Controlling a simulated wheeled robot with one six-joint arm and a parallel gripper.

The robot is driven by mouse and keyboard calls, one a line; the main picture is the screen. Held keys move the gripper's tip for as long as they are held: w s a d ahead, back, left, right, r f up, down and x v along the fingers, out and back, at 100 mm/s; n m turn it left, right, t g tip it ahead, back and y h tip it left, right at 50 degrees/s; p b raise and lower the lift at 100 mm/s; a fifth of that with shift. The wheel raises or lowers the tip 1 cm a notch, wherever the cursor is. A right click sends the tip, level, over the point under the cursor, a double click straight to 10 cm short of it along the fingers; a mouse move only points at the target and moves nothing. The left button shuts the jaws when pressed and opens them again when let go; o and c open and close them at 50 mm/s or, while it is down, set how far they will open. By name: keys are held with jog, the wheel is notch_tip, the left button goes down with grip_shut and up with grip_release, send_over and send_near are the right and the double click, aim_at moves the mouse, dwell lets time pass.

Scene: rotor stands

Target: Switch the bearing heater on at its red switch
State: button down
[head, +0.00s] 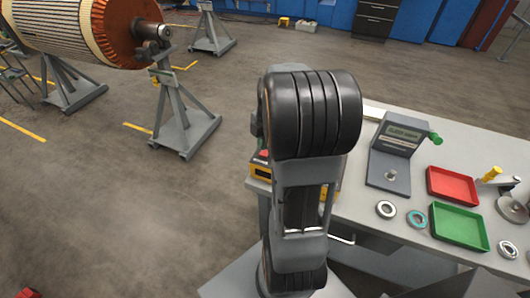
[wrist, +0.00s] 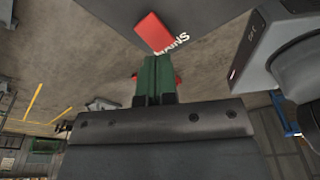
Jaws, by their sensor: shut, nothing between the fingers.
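In the wrist view, a red switch (wrist: 152,33) stands out from a dark grey surface (wrist: 200,12) with white lettering reading "MAINS" beside it. My gripper (wrist: 153,62) has green fingers held together with nothing between them. The fingertips are just below the red switch in that view; I cannot tell whether they touch it. A grey housing with a dark, lettered panel (wrist: 246,48) is at the upper right. In the head view my arm hides my gripper, and I cannot make out the switch for certain.
The grey workbench (head: 350,205) carries a grey device with a display (head: 390,150), a red tray (head: 453,185), a green tray (head: 458,226) and several rings. A yellow and red item (head: 261,168) shows at its left edge. A rotor (head: 85,28) on stands is upper left.

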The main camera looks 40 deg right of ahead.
aim_at(263, 154)
jog(key=shift+f+b, duration=1.3)
jog(key=shift+f, duration=0.25)
dwell(1.1)
jog(key=shift+r, duration=0.15)
jog(key=shift+r+p, duration=2.55)
jog(key=shift+r, duration=0.85)
